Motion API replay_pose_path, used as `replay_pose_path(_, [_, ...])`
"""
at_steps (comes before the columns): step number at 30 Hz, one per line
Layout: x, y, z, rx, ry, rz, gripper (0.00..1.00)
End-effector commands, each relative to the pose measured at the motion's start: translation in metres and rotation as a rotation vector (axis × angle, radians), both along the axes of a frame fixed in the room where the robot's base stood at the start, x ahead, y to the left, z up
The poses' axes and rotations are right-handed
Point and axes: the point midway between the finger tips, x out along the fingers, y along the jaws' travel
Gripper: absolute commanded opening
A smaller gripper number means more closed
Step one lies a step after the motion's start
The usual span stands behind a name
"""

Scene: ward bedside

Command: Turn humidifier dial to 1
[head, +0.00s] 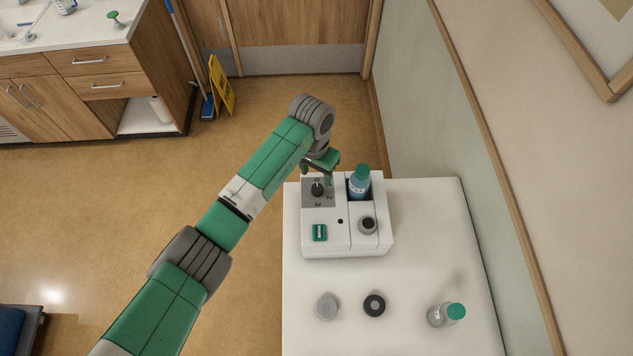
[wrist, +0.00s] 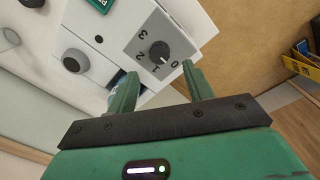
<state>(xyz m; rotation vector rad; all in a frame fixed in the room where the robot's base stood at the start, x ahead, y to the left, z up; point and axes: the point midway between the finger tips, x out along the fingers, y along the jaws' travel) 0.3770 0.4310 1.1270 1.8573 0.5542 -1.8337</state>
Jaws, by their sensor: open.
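The white humidifier (head: 345,241) stands on the white table. Its dark round dial (head: 317,189) sits on a grey panel numbered 0 to 3; it also shows in the wrist view (wrist: 159,52). A pale mark on the dial's edge faces the 0 and 1 side, but I cannot tell exactly where it points. My gripper (head: 327,168) is over the panel's far edge. In the wrist view my gripper (wrist: 161,79) is open and empty, its fingertips short of the dial, near the 0 and 1 side. Contact with the panel cannot be judged.
A blue bottle with a green cap (head: 360,183) stands in the humidifier beside the panel. A green switch (head: 320,233) and a second dark knob (head: 367,226) are on top. A grey disc (head: 326,307), black ring (head: 374,305) and green-capped bottle (head: 440,315) are on the table (head: 405,340).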

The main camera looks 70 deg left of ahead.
Motion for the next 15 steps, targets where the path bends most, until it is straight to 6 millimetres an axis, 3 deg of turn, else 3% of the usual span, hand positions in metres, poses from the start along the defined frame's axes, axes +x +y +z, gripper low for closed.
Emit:
replay_pose_path(7, [0.001, -0.002, -0.047, 0.000, 0.001, -0.002, 0.51])
replay_pose_path(15, [0.002, -0.003, -0.062, 0.002, -0.001, -0.001, 0.51])
